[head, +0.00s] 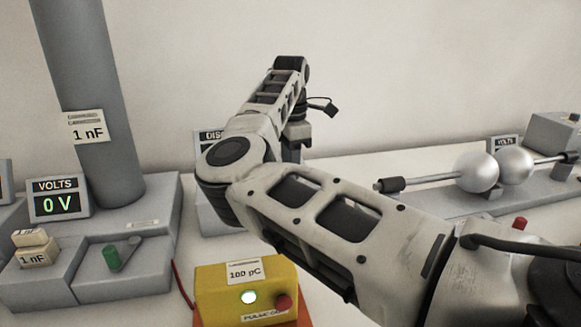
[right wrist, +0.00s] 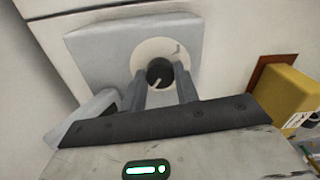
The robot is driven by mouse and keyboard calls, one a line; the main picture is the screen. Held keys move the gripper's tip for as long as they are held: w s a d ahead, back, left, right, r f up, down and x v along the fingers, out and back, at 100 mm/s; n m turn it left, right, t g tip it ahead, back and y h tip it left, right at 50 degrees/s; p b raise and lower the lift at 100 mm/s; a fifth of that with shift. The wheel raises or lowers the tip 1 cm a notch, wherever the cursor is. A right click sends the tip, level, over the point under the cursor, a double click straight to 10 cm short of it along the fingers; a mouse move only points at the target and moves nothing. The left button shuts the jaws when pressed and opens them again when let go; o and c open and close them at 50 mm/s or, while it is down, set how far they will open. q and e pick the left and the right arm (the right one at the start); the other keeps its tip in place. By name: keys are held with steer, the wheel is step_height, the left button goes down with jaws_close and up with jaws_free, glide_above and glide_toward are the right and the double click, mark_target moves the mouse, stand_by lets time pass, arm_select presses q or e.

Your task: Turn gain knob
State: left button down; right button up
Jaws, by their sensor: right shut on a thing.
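The gain knob (right wrist: 159,70) is a small dark round knob with a light pointer line. It sits at the centre of a round white dial (right wrist: 148,52) on a grey panel (right wrist: 95,50) in the right wrist view. The dial has a dark mark at its upper right. My right gripper (right wrist: 160,77) has one finger on each side of the knob and is shut on it. In the head view my right arm reaches across the middle to the grey instrument (head: 210,215) with a partly covered label. The arm hides the knob there. My left gripper is out of view.
A yellow box (head: 225,298) marked 100 pC, with a lit button and a red knob, stands in front of the arm. A grey column (head: 95,90) and a 0 V meter (head: 58,203) are at left. Metal spheres (head: 477,171) on rods are at right.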

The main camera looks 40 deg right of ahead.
steer(key=n, duration=0.4)
steer(key=shift+b, duration=0.4)
stand_by(0.4)
steer(key=o, duration=1)
steer(key=shift+c, duration=0.2)
steer(key=shift+r, duration=0.1)
step_height(320, 180, up, 16)
